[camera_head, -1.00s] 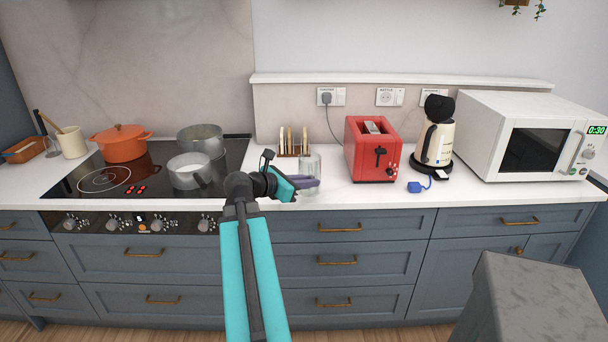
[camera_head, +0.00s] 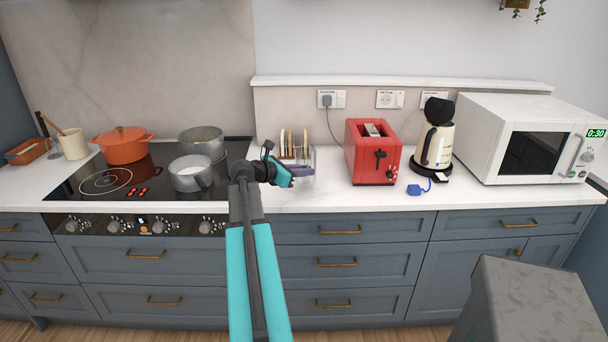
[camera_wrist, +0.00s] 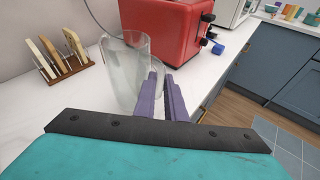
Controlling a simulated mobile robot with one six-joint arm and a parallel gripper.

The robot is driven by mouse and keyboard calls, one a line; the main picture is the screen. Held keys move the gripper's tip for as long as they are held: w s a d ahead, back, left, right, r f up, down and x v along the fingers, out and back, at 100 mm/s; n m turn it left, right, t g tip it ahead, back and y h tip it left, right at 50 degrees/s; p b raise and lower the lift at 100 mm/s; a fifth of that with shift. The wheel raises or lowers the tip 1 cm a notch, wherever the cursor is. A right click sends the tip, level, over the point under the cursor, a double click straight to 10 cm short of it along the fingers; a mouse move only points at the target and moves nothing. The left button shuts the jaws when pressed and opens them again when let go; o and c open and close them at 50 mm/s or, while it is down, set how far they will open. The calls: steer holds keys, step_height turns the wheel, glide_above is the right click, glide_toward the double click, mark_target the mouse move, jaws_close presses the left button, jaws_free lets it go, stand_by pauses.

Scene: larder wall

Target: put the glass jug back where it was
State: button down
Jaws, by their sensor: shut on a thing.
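The clear glass jug (camera_wrist: 122,78) is upright in the wrist view, in front of the red toaster and right of the wooden rack. In the head view the jug (camera_head: 310,158) is faint and partly behind my fingers. My gripper (camera_wrist: 163,88) is shut on the jug at its near right side, with its purple fingers close together there. My gripper (camera_head: 303,171) is above the worktop (camera_head: 340,196) in the head view. I cannot tell whether the jug's base touches the worktop.
A wooden rack with boards (camera_head: 287,146) stands just behind the jug. A hob with a saucepan (camera_head: 190,173) is to the left. The front worktop strip is clear.

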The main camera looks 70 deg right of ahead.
mark_target(304, 183)
steer(key=shift+w+d+f+p, duration=0.1)
steer(key=shift+w+d, duration=0.2)
steer(key=shift+d, duration=0.25)
steer(key=shift+w+d+r+p, duration=0.1)
steer(key=shift+w+d, duration=0.15)
steer(key=shift+d, duration=0.35)
steer(key=shift+w+d+f+p, duration=0.1)
steer(key=shift+w+d, duration=0.2)
steer(key=shift+d, duration=0.25)
steer(key=shift+f, duration=0.1)
steer(key=shift+f+p, duration=0.4)
steer(key=shift+f, duration=1.25)
steer(key=c, duration=1.8)
jaws_free()
steer(key=shift+f, duration=0.1)
steer(key=b+v, duration=0.1)
steer(key=v, duration=1.1)
steer(key=shift+a+b, duration=0.1)
steer(key=shift+b, duration=0.3)
